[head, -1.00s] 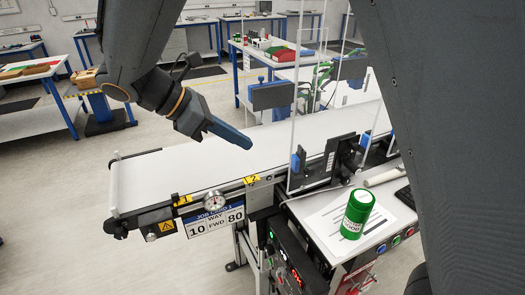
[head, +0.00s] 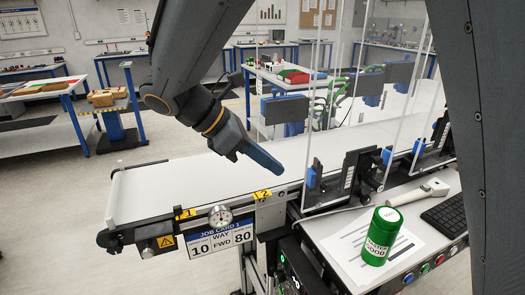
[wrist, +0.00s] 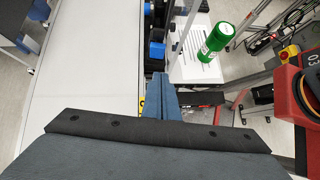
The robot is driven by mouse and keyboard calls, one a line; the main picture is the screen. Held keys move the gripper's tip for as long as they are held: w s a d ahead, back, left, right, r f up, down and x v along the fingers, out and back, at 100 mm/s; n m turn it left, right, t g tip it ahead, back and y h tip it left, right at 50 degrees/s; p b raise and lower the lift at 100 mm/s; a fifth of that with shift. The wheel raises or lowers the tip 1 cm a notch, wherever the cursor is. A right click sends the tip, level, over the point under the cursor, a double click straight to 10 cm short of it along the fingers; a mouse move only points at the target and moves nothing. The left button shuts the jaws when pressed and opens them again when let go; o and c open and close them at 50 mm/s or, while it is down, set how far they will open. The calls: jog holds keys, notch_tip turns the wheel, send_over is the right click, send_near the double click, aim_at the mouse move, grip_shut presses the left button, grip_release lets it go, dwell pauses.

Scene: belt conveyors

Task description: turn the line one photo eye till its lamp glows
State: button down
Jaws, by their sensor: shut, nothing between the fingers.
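Line one is the white belt conveyor (head: 150,190) with the job card (head: 222,238) on its near side. Yellow tags 1 (head: 186,214) and 2 (head: 262,194) sit along its near rail. A small blue block (head: 311,178) stands at the edge of the clear panel, just right of tag 2; I cannot tell if it is the photo eye. No glowing lamp can be made out on it. My gripper (head: 279,168) is shut and empty, above the belt, with its tip left of that block. In the wrist view my gripper (wrist: 160,80) points toward blue and black parts beside the belt.
A black bracket (head: 357,170) and clear panels stand over the belt on the right. A green canister (head: 381,235) stands on paper on the side desk, with a scanner (head: 428,190) and keyboard (head: 446,212). The belt's left part is clear.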

jog(key=w+d+f+p, duration=0.1)
jog(key=d+f, duration=0.1)
jog(key=d, duration=0.4)
jog(key=shift+d+f+p, duration=0.2)
jog(key=shift+p, duration=0.1)
